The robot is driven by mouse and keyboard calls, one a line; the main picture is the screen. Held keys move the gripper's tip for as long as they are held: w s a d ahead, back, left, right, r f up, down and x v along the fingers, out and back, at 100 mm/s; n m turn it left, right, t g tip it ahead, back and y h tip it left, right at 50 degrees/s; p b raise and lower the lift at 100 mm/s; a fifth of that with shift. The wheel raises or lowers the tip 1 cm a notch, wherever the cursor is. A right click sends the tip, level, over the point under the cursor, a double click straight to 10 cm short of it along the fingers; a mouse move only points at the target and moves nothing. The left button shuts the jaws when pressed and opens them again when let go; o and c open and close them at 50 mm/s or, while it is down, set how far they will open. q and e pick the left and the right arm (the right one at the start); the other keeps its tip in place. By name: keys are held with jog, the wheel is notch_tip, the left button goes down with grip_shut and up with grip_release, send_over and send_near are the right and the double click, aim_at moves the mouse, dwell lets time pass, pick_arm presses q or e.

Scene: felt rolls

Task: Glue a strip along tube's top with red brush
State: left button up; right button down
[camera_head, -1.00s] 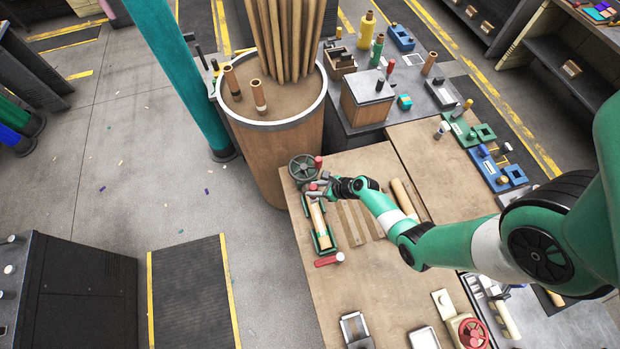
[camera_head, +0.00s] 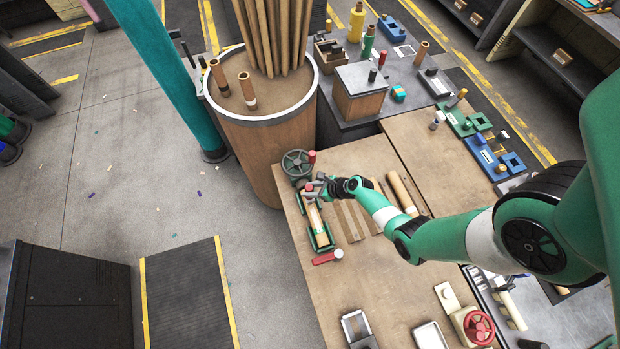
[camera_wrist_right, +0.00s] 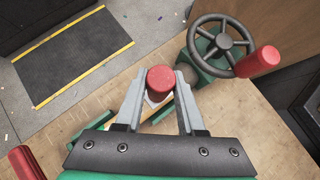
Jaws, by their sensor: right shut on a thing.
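My right gripper (camera_head: 317,190) is over the far end of a green cradle on the wooden bench. In the right wrist view its two fingers (camera_wrist_right: 160,95) are closed on the red brush (camera_wrist_right: 160,79), whose round red end faces the camera. The brush's bristles are hidden below the handle. The pale tan tube (camera_head: 315,217) lies lengthwise in the green cradle (camera_head: 322,243), with its far part under the gripper. I cannot tell whether the bristles touch the tube. My left gripper is not in view.
A grey handwheel (camera_head: 296,163) with a red knob (camera_head: 311,156) stands just beyond the cradle. A tan tube (camera_head: 401,190) lies to the right.

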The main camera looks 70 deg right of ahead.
jog(key=shift+f+b, duration=0.55)
jog(key=shift+f, duration=0.1)
dwell(0.6)
jog(key=shift+a+r, duration=0.1)
jog(key=shift+s+a+p, duration=0.2)
jog(key=shift+p, duration=0.1)
jog(key=shift+s+a+p, duration=0.6)
jog(key=shift+s+a, duration=0.15)
jog(key=shift+a, duration=0.25)
jog(key=shift+s+a+p, duration=0.4)
jog(key=shift+s+a, duration=0.6)
jog(key=shift+a, duration=0.3)
jog(key=shift+a, duration=0.1)
